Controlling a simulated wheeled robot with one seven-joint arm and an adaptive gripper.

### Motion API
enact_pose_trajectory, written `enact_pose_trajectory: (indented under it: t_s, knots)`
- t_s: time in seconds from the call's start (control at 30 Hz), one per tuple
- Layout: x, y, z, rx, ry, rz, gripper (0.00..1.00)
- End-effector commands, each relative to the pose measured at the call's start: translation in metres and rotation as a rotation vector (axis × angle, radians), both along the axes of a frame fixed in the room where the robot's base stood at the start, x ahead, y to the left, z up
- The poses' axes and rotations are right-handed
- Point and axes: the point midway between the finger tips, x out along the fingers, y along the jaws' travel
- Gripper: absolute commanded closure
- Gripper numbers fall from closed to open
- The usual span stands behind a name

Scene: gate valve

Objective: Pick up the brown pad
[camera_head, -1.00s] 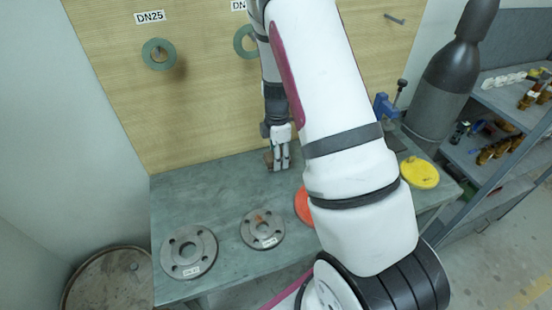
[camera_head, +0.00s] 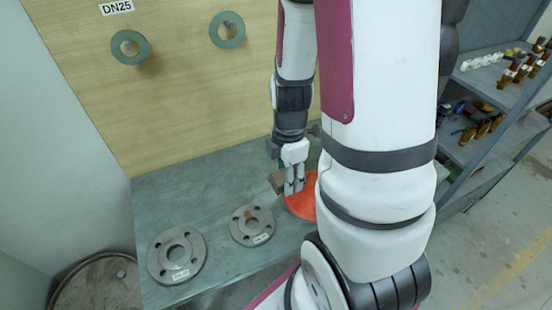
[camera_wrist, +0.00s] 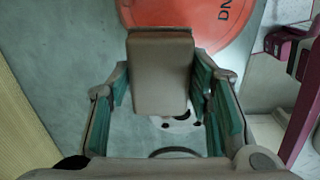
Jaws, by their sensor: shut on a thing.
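The brown pad (camera_wrist: 160,75) is a rectangular block with rounded edges, seen between my fingers in the wrist view. My gripper (camera_wrist: 162,95) is shut on it, with the green finger pads at its two sides. In the head view my gripper (camera_head: 293,184) is over the workbench, beside the red disc, and a small brown part of the pad (camera_head: 277,181) shows at its left. The pad appears held above the bench; the exact height cannot be told.
A red disc (camera_head: 302,204) lies on the green-grey bench (camera_head: 205,181), partly behind my arm. Two grey flanges (camera_head: 177,256) (camera_head: 253,226) lie left of it. Green rings (camera_head: 130,47) hang on the wooden board. A shelf (camera_head: 470,150) stands right, a drum (camera_head: 97,285) lower left.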

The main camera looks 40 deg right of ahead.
Motion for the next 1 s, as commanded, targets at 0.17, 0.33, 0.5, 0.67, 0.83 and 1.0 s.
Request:
enact_pose_trajectory:
  t_s: [0.17, 0.33, 0.5, 0.67, 0.83, 1.0]
  knots:
    - [-0.018, 0.004, 0.003, 0.001, 0.003, 0.001, 0.87]
    - [-0.027, 0.007, 0.003, 0.000, 0.003, 0.002, 0.87]
    - [-0.033, 0.009, 0.002, 0.001, 0.002, 0.001, 0.87]
    - [-0.036, 0.010, 0.001, 0.000, 0.001, 0.001, 0.87]
    - [-0.036, 0.010, 0.000, 0.000, 0.000, 0.001, 0.87]
    - [-0.036, 0.010, 0.000, 0.000, 0.000, 0.001, 0.59]
